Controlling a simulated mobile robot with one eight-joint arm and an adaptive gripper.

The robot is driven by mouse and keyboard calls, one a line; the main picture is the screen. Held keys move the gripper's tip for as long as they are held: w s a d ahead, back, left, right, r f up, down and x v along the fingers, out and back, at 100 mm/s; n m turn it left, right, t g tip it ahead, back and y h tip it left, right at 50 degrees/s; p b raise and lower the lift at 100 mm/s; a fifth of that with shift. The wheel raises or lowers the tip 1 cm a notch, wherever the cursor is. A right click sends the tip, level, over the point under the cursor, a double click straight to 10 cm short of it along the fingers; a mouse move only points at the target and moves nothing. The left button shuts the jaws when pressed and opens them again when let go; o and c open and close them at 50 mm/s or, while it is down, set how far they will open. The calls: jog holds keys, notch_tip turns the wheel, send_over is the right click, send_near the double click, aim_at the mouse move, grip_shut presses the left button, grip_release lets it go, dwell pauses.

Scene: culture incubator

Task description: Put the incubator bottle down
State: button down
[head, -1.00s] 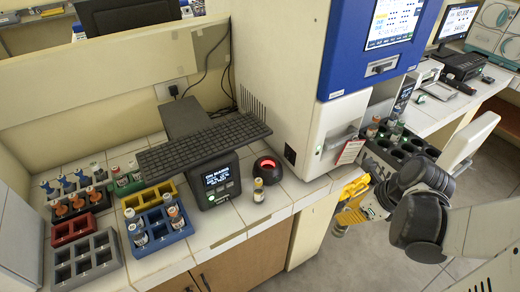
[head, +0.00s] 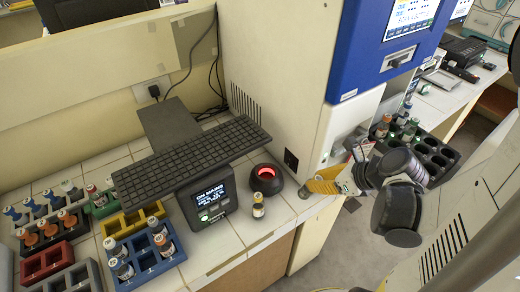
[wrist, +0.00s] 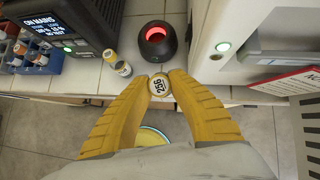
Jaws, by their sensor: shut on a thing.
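My gripper (wrist: 159,84) has yellow fingers, and they are shut on a small bottle. This incubator bottle (wrist: 159,90) shows its round pale cap marked 256 between the fingertips in the wrist view; its body is hidden below the cap. In the head view my gripper (head: 306,188) is at the counter's front edge, right of the black device with the red glow, and the held bottle is hard to make out. In the wrist view the bottle appears over or just beyond the tiled counter's edge (wrist: 85,75); I cannot tell its height or whether it touches anything.
Another small bottle (head: 258,205) stands on the tiles before the glowing black device (head: 266,180). A display box (head: 211,203) under a keyboard (head: 190,158), and a blue rack (head: 150,262) with bottles, are left. The white-and-blue incubator cabinet (head: 345,125) is close right.

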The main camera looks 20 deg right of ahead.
jog(key=w+a+f, duration=0.1)
jog(key=w+a, duration=0.1)
jog(key=w, duration=0.2)
jog(key=w+a+f+b, duration=0.1)
jog(key=w+a, duration=0.2)
jog(key=w, duration=0.2)
jog(key=w+a+f+b, duration=0.1)
jog(key=w+a, duration=0.1)
jog(key=w, duration=0.2)
jog(key=shift+w+a+f, duration=0.15)
jog(key=shift+w+a, duration=0.05)
jog(key=shift+a, duration=0.2)
jog(key=shift+w+a+f+g+h+b, duration=0.3)
jog(key=shift+w+f+g, duration=0.15)
jog(key=shift+f+g, duration=0.1)
jog(key=shift+w+a+f+g+h+b, duration=0.25)
jog(key=shift+w+f+g, duration=0.15)
jog(key=shift+f+g, duration=0.15)
jog(key=shift+w+a+f+g+h+b, duration=0.2)
jog(key=shift+w+f+g+h+b, duration=0.1)
jog(key=shift+w+f+g, duration=0.2)
jog(key=shift+f, duration=0.1)
jog(key=c, duration=1.3)
grip_release()
jog(key=shift+c, duration=0.2)
